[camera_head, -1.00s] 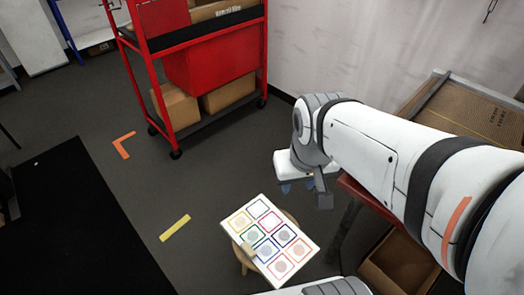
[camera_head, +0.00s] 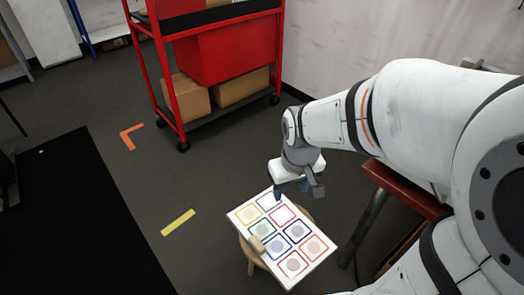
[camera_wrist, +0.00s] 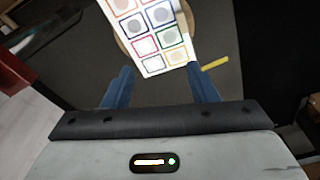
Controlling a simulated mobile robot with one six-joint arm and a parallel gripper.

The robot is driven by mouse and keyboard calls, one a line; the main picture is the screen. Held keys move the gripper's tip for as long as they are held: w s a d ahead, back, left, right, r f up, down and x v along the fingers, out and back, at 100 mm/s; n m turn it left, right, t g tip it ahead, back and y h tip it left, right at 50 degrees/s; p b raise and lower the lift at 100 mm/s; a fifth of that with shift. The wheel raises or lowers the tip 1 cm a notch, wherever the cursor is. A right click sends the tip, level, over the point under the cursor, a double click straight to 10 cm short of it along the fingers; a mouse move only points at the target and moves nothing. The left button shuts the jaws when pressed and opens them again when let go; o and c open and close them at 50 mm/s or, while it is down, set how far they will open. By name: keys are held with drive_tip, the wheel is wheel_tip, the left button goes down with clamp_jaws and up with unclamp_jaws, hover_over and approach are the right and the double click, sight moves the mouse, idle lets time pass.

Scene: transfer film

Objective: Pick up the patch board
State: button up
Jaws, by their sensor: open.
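The board also shows at the top of the wrist view (camera_wrist: 152,37). My gripper (camera_head: 290,188) is at the board's far edge in the head view. In the wrist view its two blue fingers (camera_wrist: 160,88) are spread apart with nothing between them, and the board's near end lies just beyond. I cannot tell its height above the board.
A red cart (camera_head: 222,55) with cardboard boxes (camera_head: 240,88) stands at the back. A red-topped table (camera_head: 405,188) is right of the stool. A black mat (camera_head: 80,225) lies at left. Floor with a yellow strip (camera_head: 178,222) is clear left of the stool.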

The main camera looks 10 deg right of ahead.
sight(258, 245)
drive_tip(key=w+a+f+n+b, duration=0.1)
drive_tip(key=f+b, duration=0.4)
drive_tip(key=f, duration=0.5)
drive_tip(key=w+a+f+n+g+b, duration=0.1)
drive_tip(key=a+f+b, duration=0.3)
drive_tip(key=f, duration=0.7)
drive_tip(key=w+a+f+n+b, duration=0.1)
drive_tip(key=w+a+f+b, duration=0.1)
drive_tip(key=f+b, duration=0.5)
drive_tip(key=shift+w+a+f+g, duration=0.1)
drive_tip(key=shift+f+g, duration=0.05)
drive_tip(key=shift+f, duration=0.9)
drive_tip(key=shift+w+a+f+g, duration=0.1)
drive_tip(key=shift+f+g, duration=0.05)
drive_tip(key=shift+f, duration=0.85)
drive_tip(key=f+b, duration=0.1)
drive_tip(key=f, duration=0.1)
drive_tip(key=f+b, duration=0.2)
drive_tip(key=f, duration=0.1)
drive_tip(key=shift+w+a+f, duration=0.1)
drive_tip(key=shift+w+f, duration=0.05)
drive_tip(key=shift+w, duration=0.05)
clamp_jaws()
